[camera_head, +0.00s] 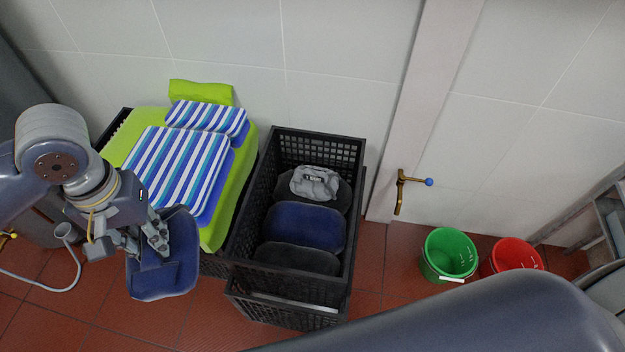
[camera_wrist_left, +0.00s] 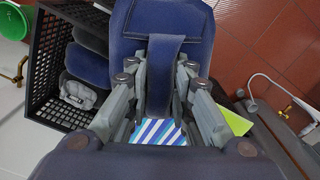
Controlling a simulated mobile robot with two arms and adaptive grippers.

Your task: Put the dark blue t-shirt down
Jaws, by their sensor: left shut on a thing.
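A dark blue t-shirt (camera_head: 181,272) hangs from my left gripper (camera_head: 152,240) at the left of the head view. It is folded over, and it also fills the top middle of the left wrist view (camera_wrist_left: 190,25). In that view my left gripper (camera_wrist_left: 160,78) is shut on a strip of the shirt, with finger links on both sides. The shirt is in front of the green stack and left of the black crate (camera_head: 318,140). What lies directly under it is partly hidden. My right gripper is out of view.
The black crate holds a folded dark blue cloth (camera_head: 305,228), dark cloths and a grey piece (camera_head: 315,182). A lime green stack (camera_head: 240,195) bears blue-striped cloths (camera_head: 175,165). Green (camera_head: 448,256) and red (camera_head: 515,256) buckets stand right, near a brass tap (camera_head: 400,190).

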